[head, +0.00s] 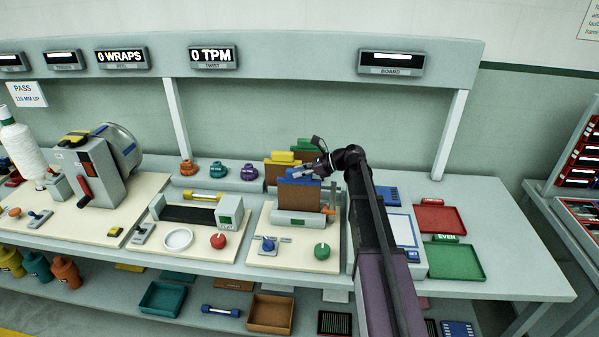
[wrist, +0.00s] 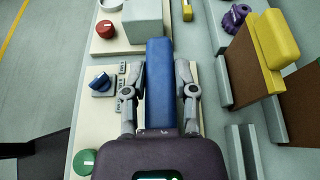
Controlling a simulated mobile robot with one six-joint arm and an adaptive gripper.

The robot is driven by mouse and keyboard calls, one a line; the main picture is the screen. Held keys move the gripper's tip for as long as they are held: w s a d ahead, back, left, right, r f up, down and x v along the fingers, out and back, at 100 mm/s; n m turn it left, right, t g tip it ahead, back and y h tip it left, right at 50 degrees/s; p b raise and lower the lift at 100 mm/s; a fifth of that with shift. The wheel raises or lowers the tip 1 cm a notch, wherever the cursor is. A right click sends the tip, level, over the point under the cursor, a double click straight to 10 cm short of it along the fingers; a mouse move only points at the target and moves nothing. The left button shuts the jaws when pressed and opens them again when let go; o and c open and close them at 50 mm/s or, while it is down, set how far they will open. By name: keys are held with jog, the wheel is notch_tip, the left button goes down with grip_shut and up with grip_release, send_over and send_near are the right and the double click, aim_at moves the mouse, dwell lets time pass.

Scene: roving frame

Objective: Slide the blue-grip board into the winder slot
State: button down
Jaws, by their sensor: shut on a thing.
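The blue-grip board has a blue grip (head: 298,177) on top of a brown panel (head: 299,197). It stands upright above the grey winder body (head: 297,218) on a cream base. In the head view I cannot tell whether its lower edge is in the slot or just above or behind it. My gripper (head: 314,170) is shut on the blue grip. In the wrist view the blue grip (wrist: 158,85) lies between the two fingers of my gripper (wrist: 158,92). The slot and the board's lower edge are hidden there.
A yellow-grip board (head: 283,157) and a green-grip board (head: 306,146) stand behind. A blue knob (head: 267,244) and a green knob (head: 322,251) sit on the base's front. A red tray (head: 440,219) and a green tray (head: 455,262) lie right of my arm.

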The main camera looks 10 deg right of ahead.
jog(key=shift+f+b, duration=1)
jog(key=shift+c, duration=1.6)
grip_release()
jog(key=o, duration=0.3)
jog(key=shift+r, duration=0.2)
notch_tip(320, 180, up, 11)
jog(key=p, duration=1.1)
jog(key=shift+f, duration=0.2)
